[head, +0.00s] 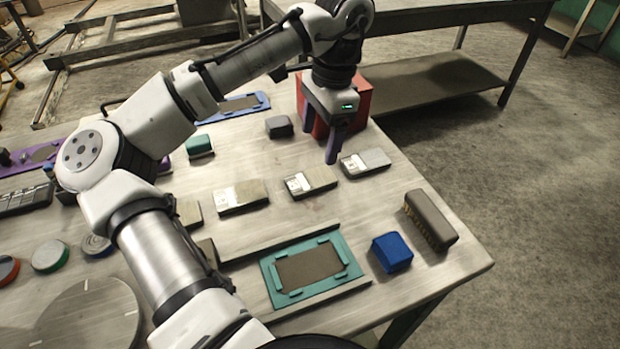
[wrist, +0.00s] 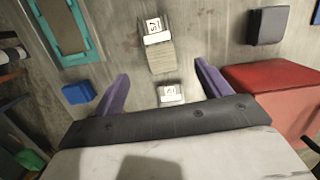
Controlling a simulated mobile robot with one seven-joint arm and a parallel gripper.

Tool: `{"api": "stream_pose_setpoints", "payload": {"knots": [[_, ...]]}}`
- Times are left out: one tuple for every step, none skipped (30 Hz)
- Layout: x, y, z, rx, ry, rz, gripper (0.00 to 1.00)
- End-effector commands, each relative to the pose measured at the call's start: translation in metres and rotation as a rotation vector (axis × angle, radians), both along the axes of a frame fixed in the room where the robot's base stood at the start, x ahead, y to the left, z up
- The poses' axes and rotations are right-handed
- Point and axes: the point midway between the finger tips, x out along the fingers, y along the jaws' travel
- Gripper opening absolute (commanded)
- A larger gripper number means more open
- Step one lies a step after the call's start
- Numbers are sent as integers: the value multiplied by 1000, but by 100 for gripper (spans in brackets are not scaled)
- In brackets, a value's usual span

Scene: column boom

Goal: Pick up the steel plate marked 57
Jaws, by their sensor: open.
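Several flat steel plates with white labels lie in a row on the table. The rightmost plate (head: 375,160) and the one left of it (head: 320,177) are closest to my gripper; farther left lies another plate (head: 250,194). My gripper (head: 321,145) is open and empty above and behind the two right plates, purple fingers pointing down. In the wrist view, one plate (wrist: 161,58) lies ahead of the fingers (wrist: 161,72); the label of a nearer plate (wrist: 171,94) shows between them, its rest hidden by my gripper.
A red box (head: 358,98) stands close behind my gripper. A dark block (head: 279,126) lies left of it. A teal-framed tray (head: 268,272), a blue block (head: 392,252) and a brush (head: 430,220) lie at the front right. My arm hides part of the left side.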

Motion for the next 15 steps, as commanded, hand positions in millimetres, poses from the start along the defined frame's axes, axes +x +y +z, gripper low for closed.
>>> {"api": "stream_pose_setpoints", "payload": {"knots": [[-1, 1, -11, -2, 2, -1, 76], [-2, 2, -16, -4, 3, -1, 76], [-2, 3, -22, -2, 2, -1, 76], [-2, 3, -26, -2, 1, 0, 76], [-2, 4, -29, -3, 1, -1, 76], [-2, 4, -33, -2, 0, -1, 76], [-2, 4, -34, -1, 0, -1, 76], [-3, 5, -36, -1, -1, -1, 76], [-3, 5, -38, 0, -1, 0, 76], [-3, 5, -40, -1, 0, 0, 76], [-3, 6, -42, -1, 0, 0, 76], [-4, 6, -46, -1, 0, 0, 76], [-5, 7, -50, -1, 0, 0, 76], [-5, 8, -55, -1, 0, 0, 76], [-6, 10, -60, 2, 0, 1, 76]]}}
